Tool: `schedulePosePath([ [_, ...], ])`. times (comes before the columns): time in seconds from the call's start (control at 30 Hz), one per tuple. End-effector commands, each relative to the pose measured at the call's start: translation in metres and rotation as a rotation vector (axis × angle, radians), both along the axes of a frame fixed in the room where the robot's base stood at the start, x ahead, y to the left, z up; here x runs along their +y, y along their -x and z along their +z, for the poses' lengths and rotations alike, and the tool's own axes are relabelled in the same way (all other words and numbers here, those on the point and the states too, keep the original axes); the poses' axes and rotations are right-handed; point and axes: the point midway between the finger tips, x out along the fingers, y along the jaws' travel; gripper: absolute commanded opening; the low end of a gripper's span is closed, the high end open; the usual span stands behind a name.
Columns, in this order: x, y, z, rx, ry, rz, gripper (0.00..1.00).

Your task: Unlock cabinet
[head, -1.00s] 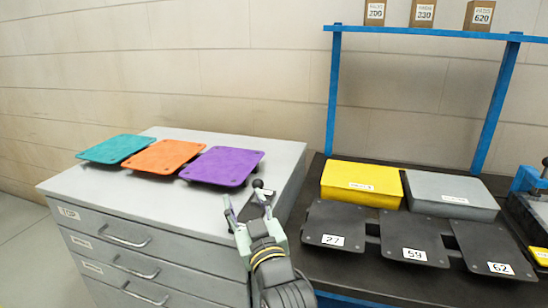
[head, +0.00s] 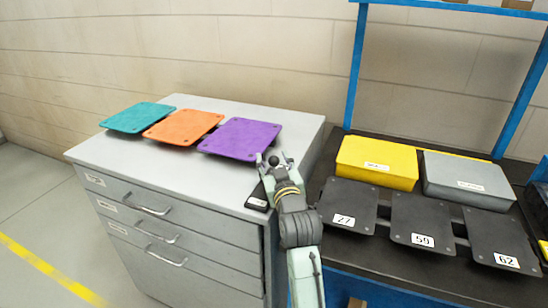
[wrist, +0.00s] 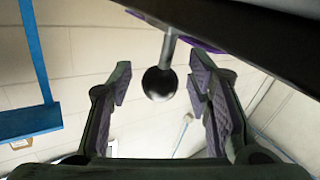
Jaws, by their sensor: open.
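The grey drawer cabinet (head: 200,112) stands at the left in the head view, its drawers looking shut. A black lock plate (head: 257,197) sits on its top near the front right corner, partly hidden by my arm. A black ball knob (wrist: 159,83) on a thin metal stem shows in the wrist view; in the head view it is a small dark ball (head: 273,160). My gripper (head: 276,164) is open at the knob. In the wrist view, the knob lies between the two fingers (wrist: 160,88), with gaps on both sides.
Teal (head: 138,117), orange (head: 183,127) and purple (head: 240,139) plates lie on the cabinet top. To the right, a dark bench (head: 330,238) holds black numbered plates (head: 421,222), a yellow box (head: 376,163) and a grey box (head: 468,181) below a blue frame (head: 357,65).

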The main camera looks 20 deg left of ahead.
Motion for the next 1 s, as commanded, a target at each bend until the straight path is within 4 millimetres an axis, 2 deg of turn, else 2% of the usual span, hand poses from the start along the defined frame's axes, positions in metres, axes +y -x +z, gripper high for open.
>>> schedulePosePath([
  [0.3,0.0013,-0.0017,-0.0003,-0.001,-0.001,0.0,0.44],
  [1.0,0.0012,-0.0014,-0.0003,0.001,-0.001,0.0,0.0],
])
